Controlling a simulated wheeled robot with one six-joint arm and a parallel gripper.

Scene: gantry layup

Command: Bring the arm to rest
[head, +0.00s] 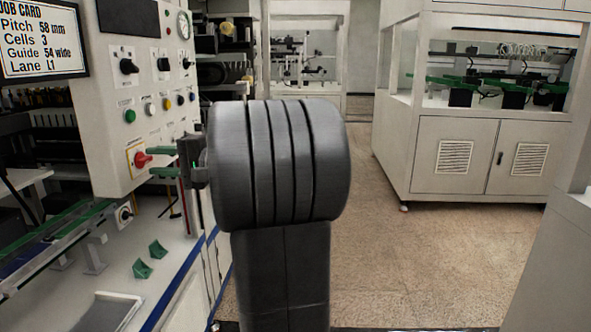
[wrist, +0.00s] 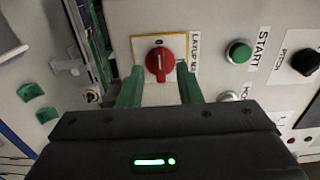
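My gripper (head: 152,162) is at the left in the head view, in front of the control panel (head: 105,75). Its two green fingers are spread apart with nothing held between them. In the wrist view my gripper (wrist: 160,76) faces a red rotary knob (wrist: 158,64) on a yellow-edged plate. The knob shows between the fingertips, with a gap on each side. The red knob (head: 143,159) is close to the fingertips in the head view. My dark arm fills the middle of the head view and hides part of the bench and floor.
A green START button (wrist: 238,52) and a black knob (wrist: 306,62) are right of the red knob. Small green blocks (head: 158,250) stand on the bench below the panel. A white cabinet (head: 455,150) stands at the right. The floor (head: 410,255) between is clear.

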